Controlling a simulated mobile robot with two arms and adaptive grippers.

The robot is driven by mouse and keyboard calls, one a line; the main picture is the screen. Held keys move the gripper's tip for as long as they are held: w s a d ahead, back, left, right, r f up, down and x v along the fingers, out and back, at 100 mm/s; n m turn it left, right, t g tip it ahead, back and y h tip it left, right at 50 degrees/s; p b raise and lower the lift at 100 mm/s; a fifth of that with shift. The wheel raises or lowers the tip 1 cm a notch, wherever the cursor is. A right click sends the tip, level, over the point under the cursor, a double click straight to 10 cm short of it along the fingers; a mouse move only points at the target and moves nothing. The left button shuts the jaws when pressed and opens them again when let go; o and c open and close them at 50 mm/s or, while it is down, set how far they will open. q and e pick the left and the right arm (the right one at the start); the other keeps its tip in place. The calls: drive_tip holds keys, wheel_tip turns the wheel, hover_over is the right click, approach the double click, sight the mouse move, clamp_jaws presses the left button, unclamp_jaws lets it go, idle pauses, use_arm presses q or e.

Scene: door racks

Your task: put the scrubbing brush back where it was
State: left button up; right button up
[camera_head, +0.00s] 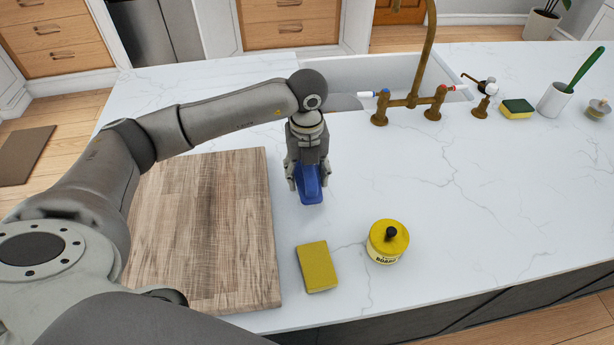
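The blue scrubbing brush (309,190) is between the fingers of my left gripper (308,176), which points down and looks shut on it. The brush is over or on the white counter, just right of the wooden cutting board; I cannot tell whether it touches the counter. Its upper part is hidden by the gripper, and its bristles do not show. My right gripper is not in view.
A yellow sponge (317,267) and a yellow-lidded tub (387,241) stand near the front edge. The cutting board (205,235) lies left. Behind are the sink (345,75) and brass faucet (411,101). A green-yellow sponge (517,109) and white cup (553,100) stand right. The counter's middle right is clear.

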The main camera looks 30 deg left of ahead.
use_arm(q)
drive_tip(key=shift+w+a+f, duration=0.1)
drive_tip(key=shift+w+f, duration=0.1)
wheel_tip(320, 180, down, 3)
drive_tip(key=shift+w+a+r+p, duration=0.1)
drive_tip(key=shift+w+p, duration=0.05)
drive_tip(key=shift+p, duration=0.9)
drive_tip(key=shift+f, duration=0.4)
drive_tip(key=shift+f, duration=0.2)
drive_tip(key=o, duration=1.1)
drive_tip(key=shift+r, duration=0.1)
